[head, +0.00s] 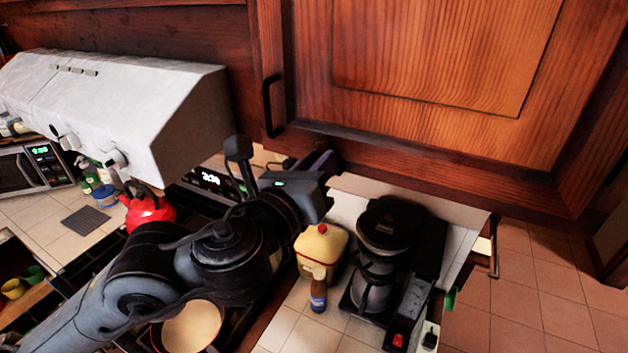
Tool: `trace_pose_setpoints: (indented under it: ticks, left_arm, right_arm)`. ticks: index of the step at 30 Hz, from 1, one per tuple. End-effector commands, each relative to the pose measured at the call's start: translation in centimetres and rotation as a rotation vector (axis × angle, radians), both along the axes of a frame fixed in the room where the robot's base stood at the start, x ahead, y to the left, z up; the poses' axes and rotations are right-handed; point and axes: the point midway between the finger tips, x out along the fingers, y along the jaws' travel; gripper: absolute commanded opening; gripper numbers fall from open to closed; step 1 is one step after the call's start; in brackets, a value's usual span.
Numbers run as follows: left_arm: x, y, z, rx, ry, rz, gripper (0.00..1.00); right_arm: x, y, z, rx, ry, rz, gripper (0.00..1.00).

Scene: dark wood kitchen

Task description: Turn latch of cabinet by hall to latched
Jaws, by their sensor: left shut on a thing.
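The dark wood wall cabinet (440,60) fills the upper right, and its panelled door looks shut. A black bar handle (268,105) is on the door's left side, apart from the gripper. My left gripper (318,170) is at the cabinet's lower edge, below and right of the handle. It is shut on a dark purple piece (322,162) there, largely hidden by the gripper. I cannot tell whether this piece is the latch or how the latch is turned. My right gripper is not in view.
Below the cabinet stand a black coffee maker (385,250), a yellow jug (321,248) and a small brown bottle (318,290). A white range hood (150,100) is on the left, with a red kettle (148,210) beneath. Open tiled floor (540,290) lies at right.

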Motion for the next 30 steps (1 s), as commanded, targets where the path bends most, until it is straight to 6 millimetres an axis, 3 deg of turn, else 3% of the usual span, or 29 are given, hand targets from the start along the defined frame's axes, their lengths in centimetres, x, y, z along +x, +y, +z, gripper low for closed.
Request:
trace_pose_setpoints:
  ticks: [3,12,30]
  left_arm:
    - [-0.1,-0.2,-0.2,0.081,-0.045,0.0,0.0]
    - [-0.3,-0.5,0.0,0.226,-0.118,0.001,0.0]
    - [-0.3,-0.7,0.1,0.282,-0.143,0.0,0.0]
  right_arm:
    - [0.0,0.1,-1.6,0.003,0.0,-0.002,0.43]
    - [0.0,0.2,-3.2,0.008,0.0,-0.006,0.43]
    - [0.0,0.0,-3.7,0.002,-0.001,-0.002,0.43]
